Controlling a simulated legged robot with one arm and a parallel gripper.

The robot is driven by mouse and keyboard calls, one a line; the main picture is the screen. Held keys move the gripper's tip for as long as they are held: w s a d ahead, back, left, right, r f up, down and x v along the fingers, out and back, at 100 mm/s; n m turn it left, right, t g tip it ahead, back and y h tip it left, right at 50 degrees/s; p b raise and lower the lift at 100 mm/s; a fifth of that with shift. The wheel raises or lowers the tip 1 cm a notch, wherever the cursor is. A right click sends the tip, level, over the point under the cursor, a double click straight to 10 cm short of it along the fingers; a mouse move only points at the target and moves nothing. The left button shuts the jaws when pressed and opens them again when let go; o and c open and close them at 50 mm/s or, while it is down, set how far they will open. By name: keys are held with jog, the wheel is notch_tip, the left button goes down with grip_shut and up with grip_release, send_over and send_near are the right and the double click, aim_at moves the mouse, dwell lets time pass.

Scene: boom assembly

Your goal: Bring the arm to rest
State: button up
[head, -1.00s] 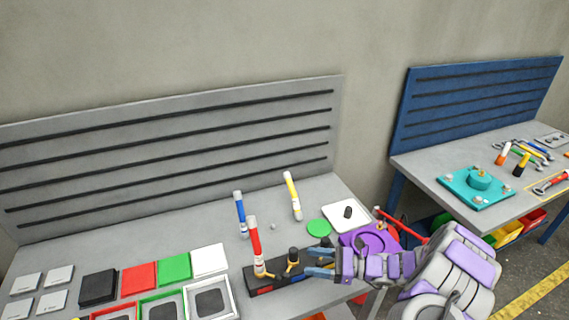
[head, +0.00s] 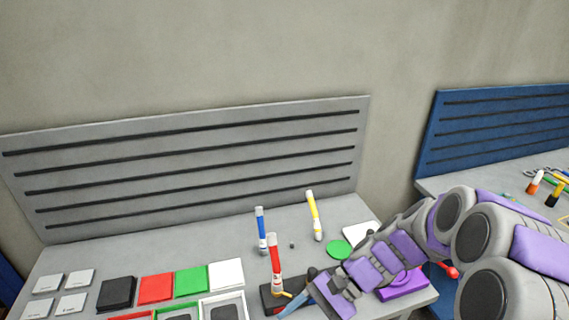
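My arm reaches in from the lower right over the grey workbench (head: 60,258). My gripper (head: 297,303) is at the bench's front, beside a dark base block (head: 269,298). A red tube (head: 275,262) stands upright on the block. The gripper's blue-grey fingers are small and partly overlapped by the arm, so I cannot tell whether they are open or shut. A blue tube (head: 261,230) and a yellow tube (head: 314,215) stand behind. A purple piece (head: 403,286) lies partly hidden under the arm.
Coloured plates, among them a red one (head: 156,288), and open frames lie at the left. A green disc (head: 340,249) and a white tray (head: 362,233) lie near my arm. A blue-backed bench (head: 500,130) stands at the right. A grey slatted panel (head: 190,160) rises behind.

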jog(key=s+d+r+n+t+h, duration=0.1)
jog(key=s+d+n+h, duration=0.2)
jog(key=s+d+h, duration=0.2)
jog(key=s+d+r+n+t+h, duration=0.2)
jog(key=s+d+n+h, duration=0.2)
jog(key=s, duration=0.8)
jog(key=shift+d+h, duration=0.7)
jog(key=shift+d, duration=0.3)
